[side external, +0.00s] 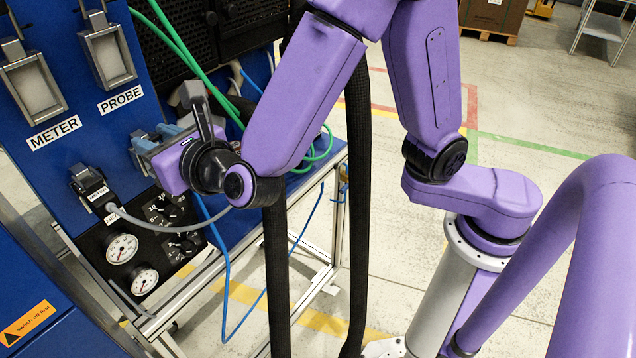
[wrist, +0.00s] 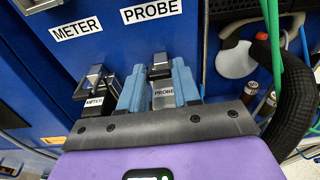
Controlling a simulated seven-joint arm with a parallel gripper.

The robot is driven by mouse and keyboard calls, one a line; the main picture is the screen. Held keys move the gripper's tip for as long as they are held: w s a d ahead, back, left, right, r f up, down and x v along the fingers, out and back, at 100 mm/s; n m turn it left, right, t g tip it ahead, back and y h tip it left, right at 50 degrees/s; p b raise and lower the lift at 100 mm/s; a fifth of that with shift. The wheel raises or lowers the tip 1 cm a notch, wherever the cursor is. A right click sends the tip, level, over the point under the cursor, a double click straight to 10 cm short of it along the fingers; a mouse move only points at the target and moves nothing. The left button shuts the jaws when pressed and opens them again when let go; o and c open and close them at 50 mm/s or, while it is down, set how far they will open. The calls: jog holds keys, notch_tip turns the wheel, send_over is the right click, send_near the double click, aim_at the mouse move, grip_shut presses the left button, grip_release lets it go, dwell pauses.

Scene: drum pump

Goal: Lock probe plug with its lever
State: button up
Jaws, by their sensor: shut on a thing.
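The probe plug (wrist: 164,96), a grey block labelled PROBE, sits at the blue panel between my two blue-grey fingers in the wrist view. Its metal lever (wrist: 160,66) shows at the plug's far end; whether it is latched cannot be told. My gripper (wrist: 158,90) is shut on the probe plug, with one finger on each side. In the side view my gripper (side external: 155,139) is against the panel, right of the meter plug, and its fingers and body hide most of the probe plug.
The meter plug (side external: 89,186), with a grey cable, is close at the left; it also shows in the wrist view (wrist: 95,94). Gauges (side external: 122,248) lie below. Green hoses (side external: 180,45) hang behind.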

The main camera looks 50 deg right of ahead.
jog(key=shift+f+t, duration=0.15)
jog(key=shift+t, duration=0.15)
jog(key=shift+f, duration=0.1)
jog(key=shift+s+f+t, duration=0.1)
jog(key=shift+t, duration=0.3)
jog(key=shift+f+t, duration=0.2)
jog(key=shift+t, duration=0.2)
jog(key=o, duration=0.8)
